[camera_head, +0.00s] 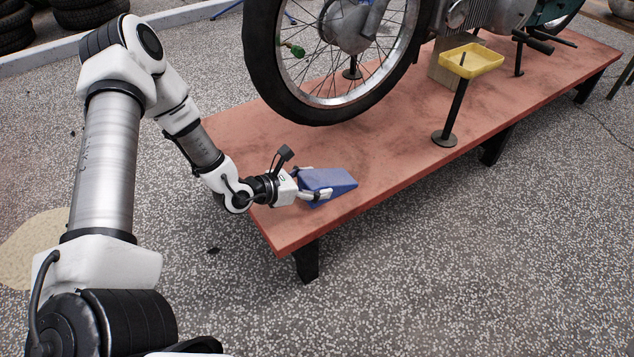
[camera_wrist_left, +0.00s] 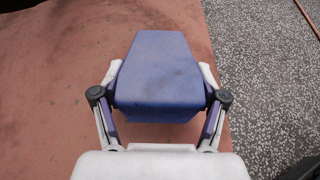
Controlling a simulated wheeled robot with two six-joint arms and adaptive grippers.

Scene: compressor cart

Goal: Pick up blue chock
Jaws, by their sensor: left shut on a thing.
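The blue chock (camera_head: 328,183) is a scuffed wedge at the near left end of the red bench (camera_head: 400,140). My left gripper (camera_head: 311,188) is shut on it, with one finger on each side. In the left wrist view the chock (camera_wrist_left: 160,75) sits between the two fingertips of the left gripper (camera_wrist_left: 160,92), its thick end toward me. The chock is at or just above the bench top; I cannot tell whether it touches. My right gripper is not in view.
A motorcycle wheel (camera_head: 296,108) stands on the bench behind the chock. A yellow tray (camera_head: 471,60) on a black post stands farther right. Tyres (camera_head: 88,12) are piled at the back left. The bench top between chock and post is clear.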

